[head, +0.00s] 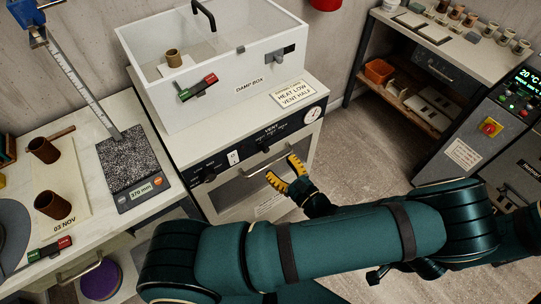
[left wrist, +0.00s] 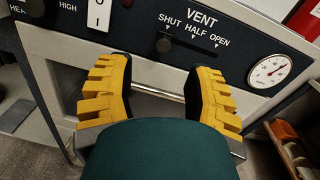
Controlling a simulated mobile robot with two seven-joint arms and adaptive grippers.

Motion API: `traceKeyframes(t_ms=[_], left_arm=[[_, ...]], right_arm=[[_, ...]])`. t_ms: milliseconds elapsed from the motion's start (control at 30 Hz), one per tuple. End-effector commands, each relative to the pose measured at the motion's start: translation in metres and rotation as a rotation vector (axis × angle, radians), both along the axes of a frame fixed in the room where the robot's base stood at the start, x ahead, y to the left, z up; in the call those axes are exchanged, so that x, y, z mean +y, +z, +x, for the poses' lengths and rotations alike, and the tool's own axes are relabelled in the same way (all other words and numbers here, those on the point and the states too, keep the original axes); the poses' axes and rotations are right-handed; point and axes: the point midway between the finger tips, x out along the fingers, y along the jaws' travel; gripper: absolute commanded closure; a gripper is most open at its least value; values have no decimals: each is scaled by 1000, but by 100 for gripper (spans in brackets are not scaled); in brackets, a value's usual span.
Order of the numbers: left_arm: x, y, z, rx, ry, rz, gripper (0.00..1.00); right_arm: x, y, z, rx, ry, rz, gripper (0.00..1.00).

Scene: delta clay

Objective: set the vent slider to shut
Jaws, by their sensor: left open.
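The vent slider is on the dark front panel of the oven. In the left wrist view its dark knob (left wrist: 163,45) sits at the left end of the slot, below the word SHUT on the vent scale (left wrist: 195,30). HALF and OPEN are to its right, with no knob under them. In the head view the vent panel (head: 270,137) is small and the knob's setting cannot be read. My left gripper (head: 283,176) is open and empty in front of the oven, below the panel. Its yellow fingers (left wrist: 157,95) stand apart, below and either side of the knob. My right gripper is not in view.
A round dial (left wrist: 269,70) is right of the slider; a white switch (left wrist: 99,14) is left. The oven handle (head: 258,163) lies behind my fingers. A white damp box (head: 225,85) stands on top, with a card (head: 293,94) reading heat low, vent half. Floor at right is clear.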

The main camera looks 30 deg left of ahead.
Motion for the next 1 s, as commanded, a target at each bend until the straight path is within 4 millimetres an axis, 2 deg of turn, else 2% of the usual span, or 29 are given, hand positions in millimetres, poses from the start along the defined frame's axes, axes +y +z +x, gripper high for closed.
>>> traceKeyframes(t_ms=[100,300,900,1000], left_arm=[[-19,0,-6,1,-2,-2,48],[-35,0,-13,0,1,0,48],[-37,0,-14,1,3,-1,48],[-32,-7,-21,18,41,-35,48]], right_arm=[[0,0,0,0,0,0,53],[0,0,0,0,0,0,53],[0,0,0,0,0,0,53],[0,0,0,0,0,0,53]])
